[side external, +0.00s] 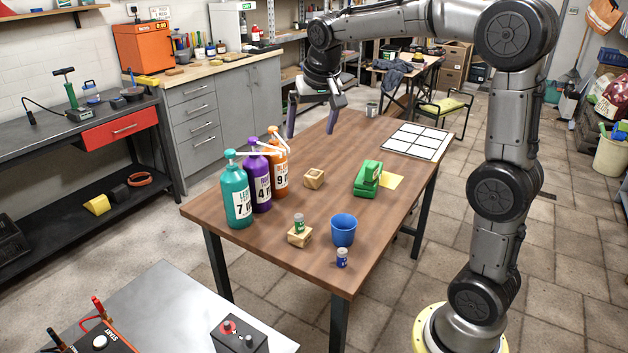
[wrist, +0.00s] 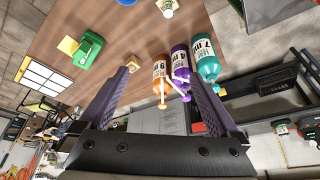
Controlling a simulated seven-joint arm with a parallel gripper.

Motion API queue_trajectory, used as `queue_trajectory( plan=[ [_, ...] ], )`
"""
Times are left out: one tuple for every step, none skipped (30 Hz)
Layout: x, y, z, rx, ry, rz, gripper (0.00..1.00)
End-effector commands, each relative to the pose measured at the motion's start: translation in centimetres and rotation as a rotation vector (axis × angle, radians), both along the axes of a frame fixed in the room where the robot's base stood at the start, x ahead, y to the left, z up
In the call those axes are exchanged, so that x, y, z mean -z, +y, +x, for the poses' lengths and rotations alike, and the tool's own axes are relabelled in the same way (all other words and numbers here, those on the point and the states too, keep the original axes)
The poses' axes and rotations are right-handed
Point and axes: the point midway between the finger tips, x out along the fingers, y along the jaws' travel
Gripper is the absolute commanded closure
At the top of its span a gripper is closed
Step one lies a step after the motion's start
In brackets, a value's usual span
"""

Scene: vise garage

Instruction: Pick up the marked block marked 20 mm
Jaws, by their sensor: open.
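A light wooden block (side external: 314,178) sits alone near the middle of the wooden table. Any size marks on the blocks are too small to read. My gripper (side external: 311,132) is open and empty above the table's far left part, behind the lone block and apart from it. In the wrist view, my gripper (wrist: 159,78) has its fingers spread, and a wooden block (wrist: 133,62) shows just beyond the left fingertip, partly hidden.
Teal (side external: 237,196), purple (side external: 258,180) and orange (side external: 278,172) pump bottles line the table's left side. A green object (side external: 367,178) beside a yellow sheet (side external: 391,180), a blue cup (side external: 343,230), a small blue bottle (side external: 342,257) and a white gridded board (side external: 417,141) also occupy it.

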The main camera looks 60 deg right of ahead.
Motion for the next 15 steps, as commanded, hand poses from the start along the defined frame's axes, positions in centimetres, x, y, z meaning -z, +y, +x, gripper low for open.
queue_trajectory(
  plan=[
    [0.8,-1.7,1.9,0.054,0.009,0.002,0.03],
    [1.2,-2.6,2.8,0.085,0.012,0.002,0.03],
    [1.8,-3.9,4.0,0.126,0.013,0.004,0.03],
    [2.3,-4.8,4.9,0.157,0.015,0.005,0.03],
    [2.9,-5.8,5.8,0.187,0.016,0.004,0.03],
    [3.6,-7.1,6.8,0.229,0.018,0.004,0.03],
    [4.3,-8.1,7.6,0.261,0.018,0.005,0.03],
    [5.0,-9.1,8.4,0.291,0.019,0.005,0.03],
    [5.9,-10.5,9.2,0.332,0.02,0.004,0.03],
    [6.6,-11.4,9.8,0.361,0.021,0.004,0.03],
    [7.4,-12.3,10.4,0.39,0.021,0.004,0.03],
    [8.4,-13.7,11.1,0.428,0.021,0.002,0.03],
    [9.2,-14.6,11.5,0.457,0.021,0.0,0.03],
    [10.1,-15.6,12.0,0.485,0.021,0.0,0.03],
    [11.3,-16.9,12.5,0.525,0.022,-0.001,0.03]
  ],
)
